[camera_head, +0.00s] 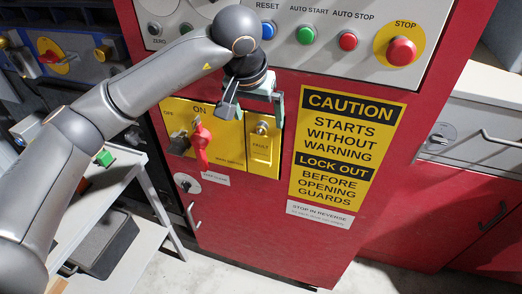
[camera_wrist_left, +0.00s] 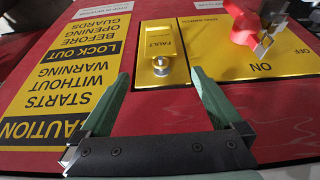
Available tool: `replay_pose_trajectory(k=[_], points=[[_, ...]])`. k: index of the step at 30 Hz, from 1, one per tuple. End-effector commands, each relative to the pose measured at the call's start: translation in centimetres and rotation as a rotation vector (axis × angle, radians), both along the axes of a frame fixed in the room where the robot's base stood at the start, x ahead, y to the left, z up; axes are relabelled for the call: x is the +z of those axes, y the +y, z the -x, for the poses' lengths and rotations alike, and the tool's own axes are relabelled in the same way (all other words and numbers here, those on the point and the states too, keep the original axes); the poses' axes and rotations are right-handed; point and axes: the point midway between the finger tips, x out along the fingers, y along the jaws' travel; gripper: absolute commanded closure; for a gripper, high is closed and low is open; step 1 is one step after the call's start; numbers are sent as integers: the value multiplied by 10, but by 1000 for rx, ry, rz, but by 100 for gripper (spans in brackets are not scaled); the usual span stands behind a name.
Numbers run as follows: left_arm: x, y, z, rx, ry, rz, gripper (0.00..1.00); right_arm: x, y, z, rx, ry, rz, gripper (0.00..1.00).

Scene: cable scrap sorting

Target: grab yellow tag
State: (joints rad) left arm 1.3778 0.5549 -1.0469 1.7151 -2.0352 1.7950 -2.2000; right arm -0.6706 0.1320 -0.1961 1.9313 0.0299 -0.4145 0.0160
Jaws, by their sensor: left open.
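The yellow FAULT plate (camera_head: 263,150) carries a round metal fitting and also shows in the left wrist view (camera_wrist_left: 150,42). Beside it is the yellow ON/OFF switch plate (camera_head: 228,140) with a red switch handle (camera_head: 201,143). In the left wrist view this handle (camera_wrist_left: 246,22) has metal parts on it. My left gripper (camera_head: 252,106) is open and empty in front of the FAULT plate. In the left wrist view its green fingers (camera_wrist_left: 162,78) flank the plate's near end.
A yellow and black CAUTION sign (camera_head: 345,148) is right of the plates. Above are several push buttons, including a red STOP button (camera_head: 401,51). A white shelf (camera_head: 95,205) stands at lower left, and grey drawers (camera_head: 470,120) are at right.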

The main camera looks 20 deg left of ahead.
Motion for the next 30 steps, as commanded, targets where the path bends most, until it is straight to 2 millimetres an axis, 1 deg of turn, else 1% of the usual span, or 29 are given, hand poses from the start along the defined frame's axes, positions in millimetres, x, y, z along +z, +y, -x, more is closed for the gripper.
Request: replay_pose_trajectory(k=[1,5,8,13,16,19,25,30], points=[[-6,0,-2,0,2,1,0,0,0,0,0,0,0,50],[-13,0,-5,0,1,1,0,0,-1,0,0,1,2,50],[-23,0,-7,0,3,2,0,0,-2,1,-1,3,4,50],[-47,1,-12,0,5,3,0,2,-4,1,-5,-1,6,50],[-58,1,-17,1,2,3,0,3,-5,1,-7,-2,6,50],[-62,1,-19,-1,0,3,0,2,-5,2,-7,0,7,50],[-62,1,-19,-1,-1,2,0,1,-6,3,-8,2,8,50],[-62,1,-19,-1,-1,3,19,1,-6,4,-8,4,8,50]])
